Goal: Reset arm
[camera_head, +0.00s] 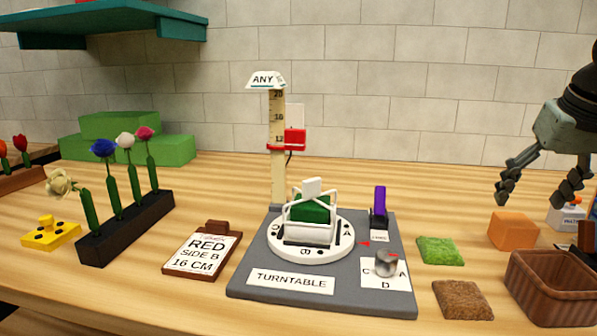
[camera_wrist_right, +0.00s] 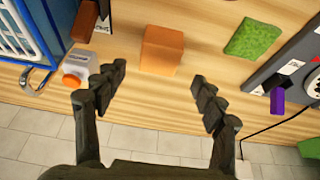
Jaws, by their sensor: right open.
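My right gripper (camera_head: 541,190) is open and empty above the right side of the table in the head view. In the right wrist view its two dark fingers (camera_wrist_right: 160,88) are spread apart, with nothing between them. An orange block (camera_head: 513,231) sits on the table below and a little left of it; the block also shows just beyond the fingertips in the right wrist view (camera_wrist_right: 161,50). The gripper does not touch the block. My left gripper is in neither view.
A turntable station (camera_head: 325,298) with a height post (camera_head: 278,150) stands mid-table. A brown basket (camera_head: 545,290), green pad (camera_head: 440,250) and brown pad (camera_head: 462,299) are at the right. A flower rack (camera_head: 128,230) and order card (camera_head: 202,256) are at the left. A bottle (camera_wrist_right: 78,68) stands near the gripper.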

